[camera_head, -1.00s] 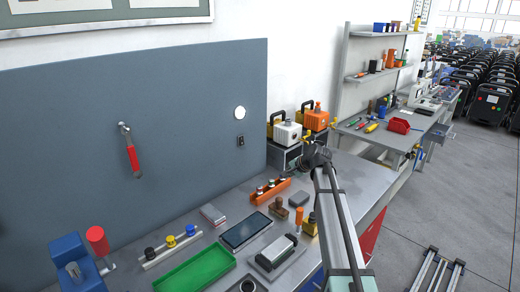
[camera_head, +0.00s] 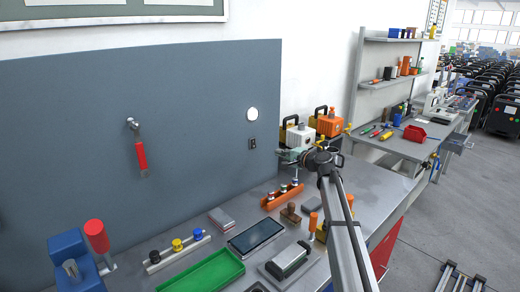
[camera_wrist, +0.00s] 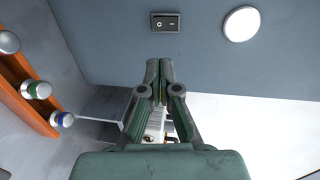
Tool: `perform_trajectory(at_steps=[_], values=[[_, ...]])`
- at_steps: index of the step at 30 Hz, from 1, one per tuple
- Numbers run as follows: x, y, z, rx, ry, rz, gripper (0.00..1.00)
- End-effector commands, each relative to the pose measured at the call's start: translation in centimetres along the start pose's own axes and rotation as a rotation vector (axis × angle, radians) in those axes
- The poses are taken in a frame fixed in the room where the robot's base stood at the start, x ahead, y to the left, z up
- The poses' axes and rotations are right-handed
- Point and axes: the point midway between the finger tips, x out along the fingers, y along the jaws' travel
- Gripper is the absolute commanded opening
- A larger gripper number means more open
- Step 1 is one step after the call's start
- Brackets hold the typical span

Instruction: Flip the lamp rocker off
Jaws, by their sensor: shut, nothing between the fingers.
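The lamp rocker (camera_head: 252,143) is a small dark switch on the grey-blue wall panel. The round white lamp (camera_head: 252,114) is just above it and looks bright. In the wrist view the rocker (camera_wrist: 165,22) shows as a black rectangle with a circle mark on its left and a line mark on its right, and the lamp (camera_wrist: 241,24) is to its right. My gripper (camera_wrist: 159,64) is shut and empty, its fingertips pointing at the panel below the rocker in that view, apart from it. In the head view my gripper (camera_head: 281,154) is just right of the rocker.
An orange rack (camera_head: 281,197) with several capped pieces stands on the bench below my gripper. White and orange boxes with handles (camera_head: 327,122) stand behind the arm. A red-handled lever (camera_head: 141,156) hangs on the panel at left. The air before the rocker is clear.

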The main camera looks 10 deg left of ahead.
Motion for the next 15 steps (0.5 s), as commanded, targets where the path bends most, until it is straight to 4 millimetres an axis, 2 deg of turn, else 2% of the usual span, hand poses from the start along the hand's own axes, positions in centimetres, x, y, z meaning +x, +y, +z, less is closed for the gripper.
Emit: perform_trajectory(at_steps=[5,8,15], values=[[0.5,-0.1,-0.1,0.001,-0.001,0.001,0.00],[1.4,-0.1,-0.1,0.001,-0.002,0.002,0.00],[5.6,-0.3,-0.1,0.001,-0.003,0.002,0.00]])
